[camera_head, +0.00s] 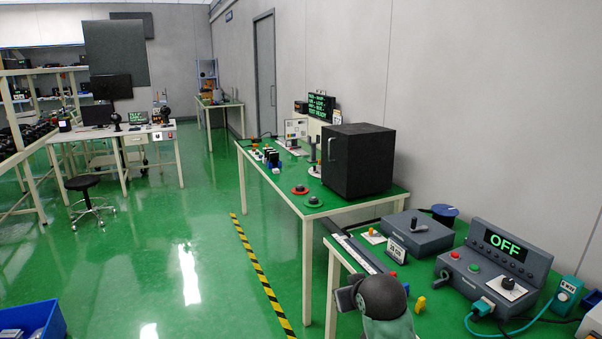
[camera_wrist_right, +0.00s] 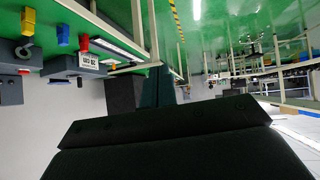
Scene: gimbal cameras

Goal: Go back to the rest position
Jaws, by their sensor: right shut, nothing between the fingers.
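My right arm shows at the bottom of the head view, with a dark rounded wrist and the right gripper (camera_head: 345,298) pointing left, beside the front edge of the near green-topped table (camera_head: 345,262). In the right wrist view the gripper's dark fingers (camera_wrist_right: 158,85) are together with nothing between them. My left gripper is in neither view.
The near table holds a grey control box (camera_head: 495,265) reading OFF, a smaller grey box (camera_head: 418,235) and small coloured blocks. A black cabinet (camera_head: 357,160) stands on the table behind. Green floor is open to the left; a blue bin (camera_head: 35,320) sits lower left.

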